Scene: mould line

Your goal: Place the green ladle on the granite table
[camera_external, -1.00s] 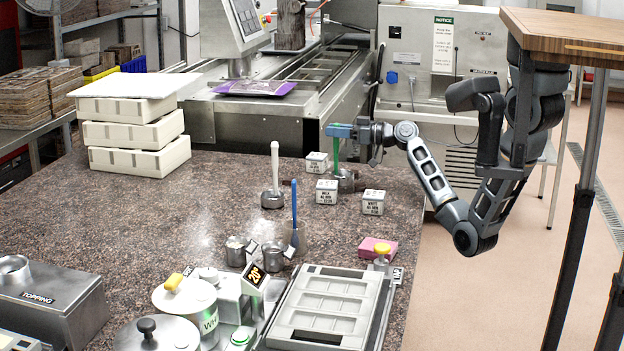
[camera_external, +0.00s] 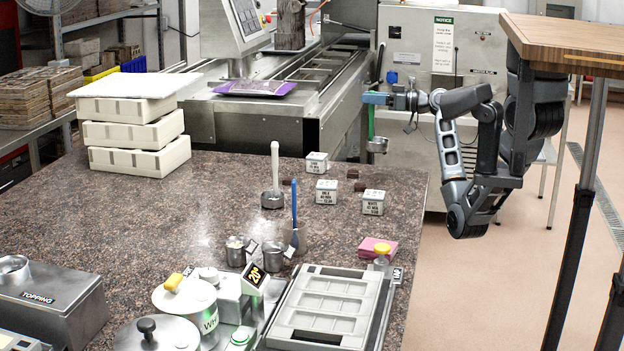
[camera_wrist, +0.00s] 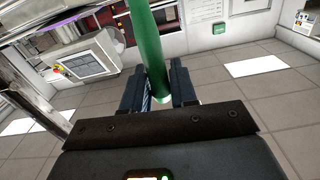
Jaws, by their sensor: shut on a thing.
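The green ladle (camera_external: 371,122) hangs upright from my gripper (camera_external: 374,98), its green handle up and its metal bowl (camera_external: 377,145) at the bottom. My gripper is shut on the handle. In the wrist view the green handle (camera_wrist: 147,45) runs between the two dark fingers of my gripper (camera_wrist: 158,85). The ladle shows beyond the far right corner of the granite table (camera_external: 230,200), in front of the grey machine; I cannot tell its exact height. The bowl is hidden in the wrist view.
Several labelled white blocks (camera_external: 326,191) and small dark pieces sit near the right edge. A pink block (camera_external: 375,248) and grey mould tray (camera_external: 325,308) lie nearer. The table's middle is clear.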

